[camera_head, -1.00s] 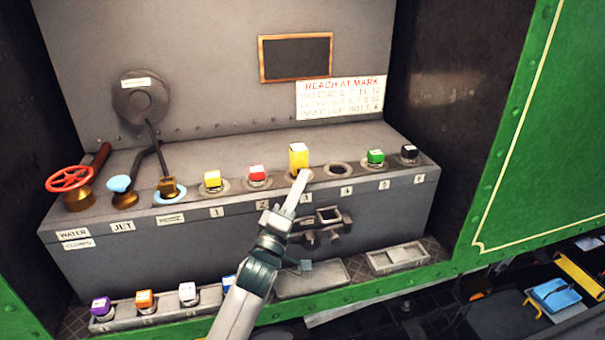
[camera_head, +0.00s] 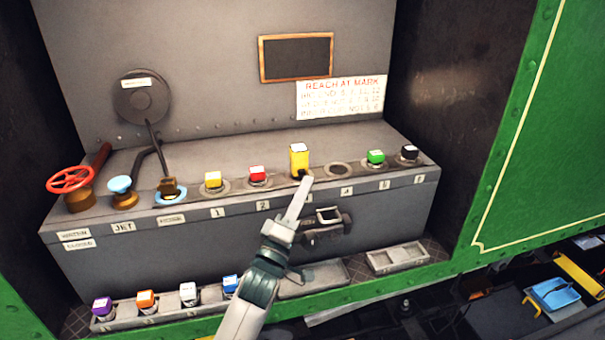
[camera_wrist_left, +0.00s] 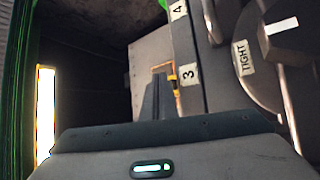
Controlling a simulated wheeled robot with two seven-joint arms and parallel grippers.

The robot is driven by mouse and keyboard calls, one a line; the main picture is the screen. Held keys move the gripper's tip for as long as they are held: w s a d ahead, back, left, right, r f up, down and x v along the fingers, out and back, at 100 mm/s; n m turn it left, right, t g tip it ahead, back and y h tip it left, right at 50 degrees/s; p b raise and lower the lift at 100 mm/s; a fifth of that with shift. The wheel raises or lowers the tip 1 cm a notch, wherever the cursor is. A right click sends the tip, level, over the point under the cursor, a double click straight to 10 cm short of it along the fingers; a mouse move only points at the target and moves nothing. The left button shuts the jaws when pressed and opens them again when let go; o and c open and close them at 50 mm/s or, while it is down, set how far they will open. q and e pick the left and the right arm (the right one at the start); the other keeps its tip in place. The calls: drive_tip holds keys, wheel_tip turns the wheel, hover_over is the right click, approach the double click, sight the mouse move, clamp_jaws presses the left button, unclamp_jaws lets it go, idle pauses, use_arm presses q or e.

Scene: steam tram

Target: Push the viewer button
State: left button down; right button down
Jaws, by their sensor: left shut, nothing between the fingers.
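No label reading "viewer" can be read, so I cannot tell which button it is. On the grey console (camera_head: 150,240), a tall yellow block (camera_head: 299,160) stands at position 3. A yellow button (camera_head: 213,180), a red one (camera_head: 257,174), a green one (camera_head: 376,157) and a black one (camera_head: 409,153) stand in the same row. Position 4 is an empty round socket (camera_head: 339,170). My left gripper (camera_head: 306,182) is shut and empty, its tip just in front of the tall yellow block. In the left wrist view its fingers (camera_wrist_left: 156,98) lie beside the label 3 (camera_wrist_left: 190,75).
A red valve wheel (camera_head: 70,179), a blue knob (camera_head: 120,184) and a lever stand at the left. A metal clamp (camera_head: 328,216) juts from the console front. Below, a tray (camera_head: 165,312) holds coloured blocks. A framed dark panel (camera_head: 296,57) hangs behind.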

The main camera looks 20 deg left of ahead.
use_arm(q)
drive_tip(key=shift+s+d+p, duration=0.3)
drive_tip(key=shift+s+d, duration=0.35)
drive_tip(key=shift+s, duration=0.3)
drive_tip(key=shift+s+d+p, duration=0.25)
drive_tip(key=shift+s+d, duration=0.35)
drive_tip(key=shift+s, duration=0.3)
